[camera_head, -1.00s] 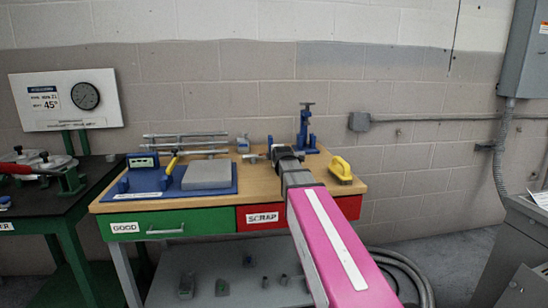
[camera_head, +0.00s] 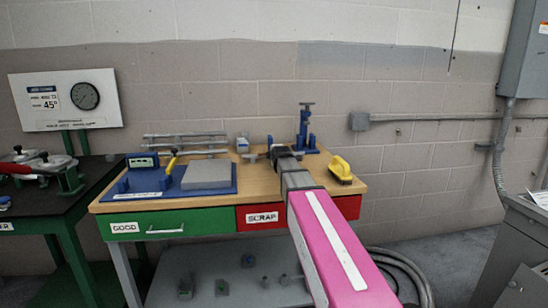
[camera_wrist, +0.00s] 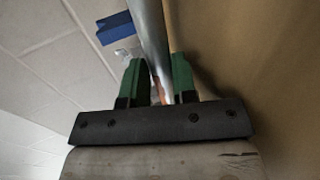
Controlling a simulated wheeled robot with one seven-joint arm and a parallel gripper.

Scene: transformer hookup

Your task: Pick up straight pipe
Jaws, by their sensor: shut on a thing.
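A grey straight pipe (camera_wrist: 151,32) runs up the wrist view between the two green fingers of my gripper (camera_wrist: 158,84). The fingers are shut on it, one on each side. In the head view my gripper (camera_head: 277,152) is over the back of the wooden workbench (camera_head: 262,189), and my own arm hides most of the grip. Several more grey pipes (camera_head: 186,136) lie on a rack at the back left of the bench.
A blue tray with a grey block (camera_head: 206,174) is at left. The block wall (camera_head: 400,90) is close behind.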

